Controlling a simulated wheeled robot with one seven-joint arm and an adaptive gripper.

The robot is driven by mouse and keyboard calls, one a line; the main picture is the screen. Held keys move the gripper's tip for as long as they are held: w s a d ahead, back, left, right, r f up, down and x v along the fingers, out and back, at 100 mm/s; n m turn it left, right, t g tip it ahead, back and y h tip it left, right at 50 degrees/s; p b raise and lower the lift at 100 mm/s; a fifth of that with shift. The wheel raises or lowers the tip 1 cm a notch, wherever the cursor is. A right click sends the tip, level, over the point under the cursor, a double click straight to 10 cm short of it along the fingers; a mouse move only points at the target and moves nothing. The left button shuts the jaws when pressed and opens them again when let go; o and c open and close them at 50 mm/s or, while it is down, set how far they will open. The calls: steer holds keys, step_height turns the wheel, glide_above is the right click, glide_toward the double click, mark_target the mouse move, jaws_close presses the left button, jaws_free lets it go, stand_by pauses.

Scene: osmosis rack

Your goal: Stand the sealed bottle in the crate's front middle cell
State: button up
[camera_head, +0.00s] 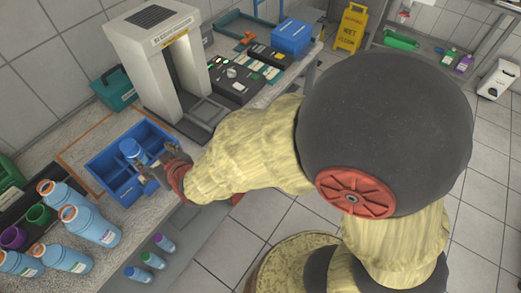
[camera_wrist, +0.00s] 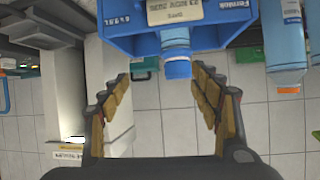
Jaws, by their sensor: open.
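The blue crate (camera_head: 103,172) stands on the counter, with dividers and several cells. A light blue bottle with a blue cap (camera_head: 131,146) shows at the crate's middle; my gripper hides part of it, and I cannot tell which cell its base is in.
Several light blue bottles (camera_head: 98,228) with orange rings stand at the counter's left front. Small coloured-cap bottles (camera_head: 152,260) are lower down. A grey-white machine (camera_head: 150,65) stands behind the crate, with a teal box (camera_head: 113,88) beside it.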

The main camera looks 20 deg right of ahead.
steer(key=s+d+r+m+g+h, duration=0.1)
steer(key=d+r, duration=0.5)
steer(key=d, duration=0.2)
steer(key=s+d+r+m+g+h, duration=0.1)
steer(key=s+d+r+g+h, duration=0.1)
steer(key=s+d, duration=0.8)
steer(key=s+d+r+m+g+h, duration=0.2)
steer(key=s+d+r, duration=0.3)
steer(key=s+d, duration=0.5)
steer(key=shift+s+d+g, duration=0.15)
steer(key=shift+d+g, duration=0.15)
steer(key=shift+d, duration=0.1)
